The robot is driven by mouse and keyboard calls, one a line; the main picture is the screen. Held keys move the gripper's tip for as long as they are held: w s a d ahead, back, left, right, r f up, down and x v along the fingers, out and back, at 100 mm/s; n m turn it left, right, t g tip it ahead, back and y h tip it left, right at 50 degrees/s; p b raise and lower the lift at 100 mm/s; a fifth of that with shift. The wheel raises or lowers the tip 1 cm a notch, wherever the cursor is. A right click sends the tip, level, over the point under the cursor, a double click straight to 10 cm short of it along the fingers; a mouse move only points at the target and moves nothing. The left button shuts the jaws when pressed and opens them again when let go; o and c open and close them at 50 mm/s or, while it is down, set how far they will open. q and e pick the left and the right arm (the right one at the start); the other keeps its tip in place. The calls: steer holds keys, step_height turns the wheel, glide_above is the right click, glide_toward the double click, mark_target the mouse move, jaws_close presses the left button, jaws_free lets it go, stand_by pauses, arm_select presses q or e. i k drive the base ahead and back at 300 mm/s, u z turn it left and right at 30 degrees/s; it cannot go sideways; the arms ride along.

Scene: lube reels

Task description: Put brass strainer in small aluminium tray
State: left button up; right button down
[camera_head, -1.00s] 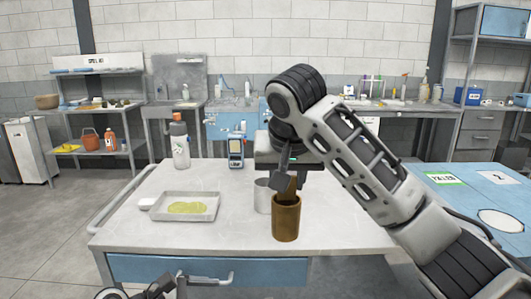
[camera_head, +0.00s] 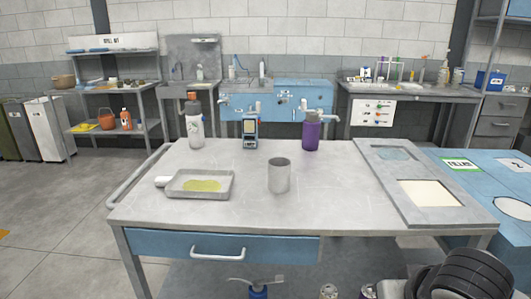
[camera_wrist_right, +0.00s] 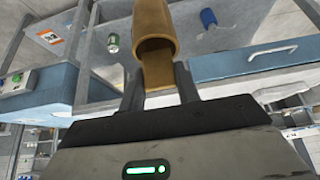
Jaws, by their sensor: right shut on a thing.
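The brass strainer (camera_wrist_right: 154,28), a brown hollow cylinder with a flat handle, shows in the right wrist view. My right gripper (camera_wrist_right: 158,80) is shut on its handle, and its open end faces the camera. The strainer is hidden in the head view, where only part of my right arm shows at the lower right. The small aluminium tray (camera_head: 174,193) lies on the left of the table, shallow, with a yellowish patch on its floor. The strainer is away from it. My left gripper is not in view.
A grey metal cup (camera_head: 279,177) stands mid-table. A white bottle (camera_head: 195,122), a blue handheld device (camera_head: 250,131) and a purple bottle (camera_head: 311,131) stand along the back. A grey panel with two recesses (camera_head: 405,170) lies at the right. The front middle of the tabletop is clear.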

mark_target(201, 186)
steer(key=u, duration=3.7)
steer(key=k, duration=1.45)
steer(key=z, duration=1.55)
steer(key=i, duration=0.85)
steer(key=u, duration=0.1)
